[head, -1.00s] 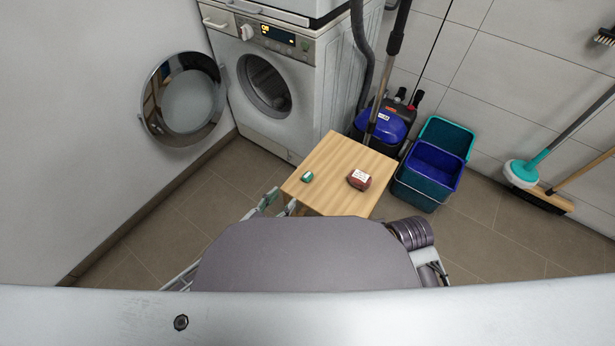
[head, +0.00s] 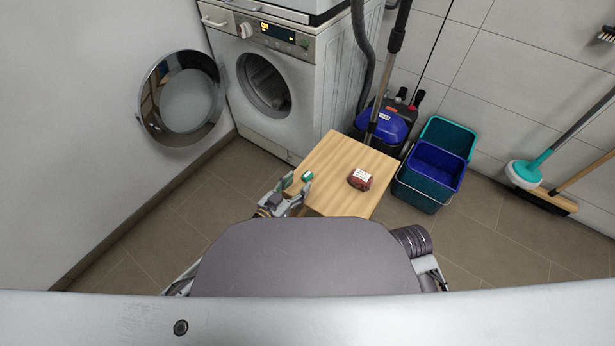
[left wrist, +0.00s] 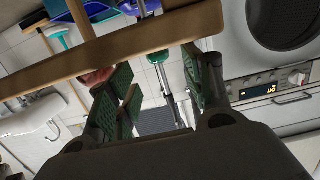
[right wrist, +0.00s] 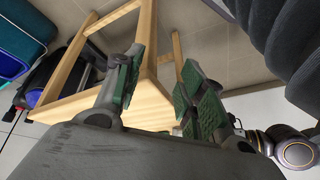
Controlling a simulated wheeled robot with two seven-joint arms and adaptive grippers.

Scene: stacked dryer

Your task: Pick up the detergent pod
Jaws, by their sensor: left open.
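The detergent pod (head: 308,175), small, green and white, lies on the wooden table (head: 345,154) near its left edge. My left gripper (head: 297,181) is open at that edge, its fingertips close beside the pod; I cannot tell whether they touch it.
Blue and teal buckets (head: 433,168) stand right of the table. A washing machine (head: 268,85) with its round door (head: 182,98) open stands behind. Floor at left is clear.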

